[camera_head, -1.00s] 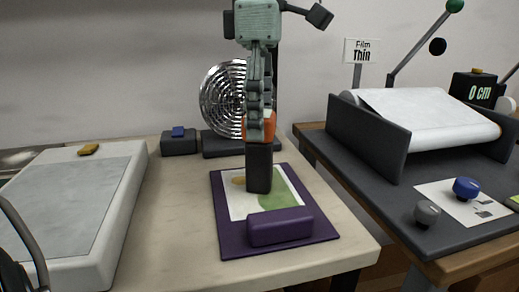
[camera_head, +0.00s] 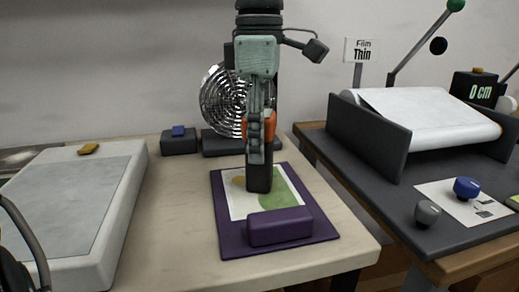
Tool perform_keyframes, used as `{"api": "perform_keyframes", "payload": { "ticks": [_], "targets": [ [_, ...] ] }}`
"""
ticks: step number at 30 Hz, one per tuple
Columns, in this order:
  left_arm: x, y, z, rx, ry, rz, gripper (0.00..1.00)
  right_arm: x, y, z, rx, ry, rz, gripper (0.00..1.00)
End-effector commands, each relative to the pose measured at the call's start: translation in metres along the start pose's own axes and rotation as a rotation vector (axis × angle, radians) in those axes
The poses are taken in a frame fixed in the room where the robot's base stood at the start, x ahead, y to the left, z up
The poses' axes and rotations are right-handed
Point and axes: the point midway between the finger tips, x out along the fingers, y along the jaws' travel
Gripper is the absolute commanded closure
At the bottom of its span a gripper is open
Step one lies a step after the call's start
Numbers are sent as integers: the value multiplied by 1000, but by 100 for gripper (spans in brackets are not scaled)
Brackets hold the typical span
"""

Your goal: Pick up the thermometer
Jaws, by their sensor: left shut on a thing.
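The thermometer (camera_head: 259,179) stands upright on the purple-framed board, its dark lower part resting over the print. Its orange upper part shows beside and behind my gripper fingers. My left gripper (camera_head: 257,155) points straight down from above and is shut on the thermometer. The fingers hide much of its upper half. My right gripper is not in view.
The board (camera_head: 230,236) has a purple block (camera_head: 280,227) at its front. A silvery fan-like disc (camera_head: 222,98) stands behind. A white-topped box (camera_head: 75,205) is at left. The roller machine (camera_head: 425,118) with knobs (camera_head: 466,188) is at right.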

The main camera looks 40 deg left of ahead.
Motion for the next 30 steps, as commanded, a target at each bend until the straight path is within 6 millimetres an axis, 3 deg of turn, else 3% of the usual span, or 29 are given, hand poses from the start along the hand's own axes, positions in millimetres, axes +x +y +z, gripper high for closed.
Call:
{"api": "perform_keyframes", "payload": {
  "ticks": [7,8,17,25,30],
  "targets": [
    [-1,0,0,0,0,1,93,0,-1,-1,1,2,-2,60],
    [-1,0,0,0,0,1,99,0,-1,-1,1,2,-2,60],
    [-6,1,0,0,-1,3,99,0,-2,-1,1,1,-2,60],
    [-46,-1,-1,0,-2,4,99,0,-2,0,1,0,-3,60],
    [-65,-25,-31,1,-6,4,99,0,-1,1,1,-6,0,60]
  ]
}}
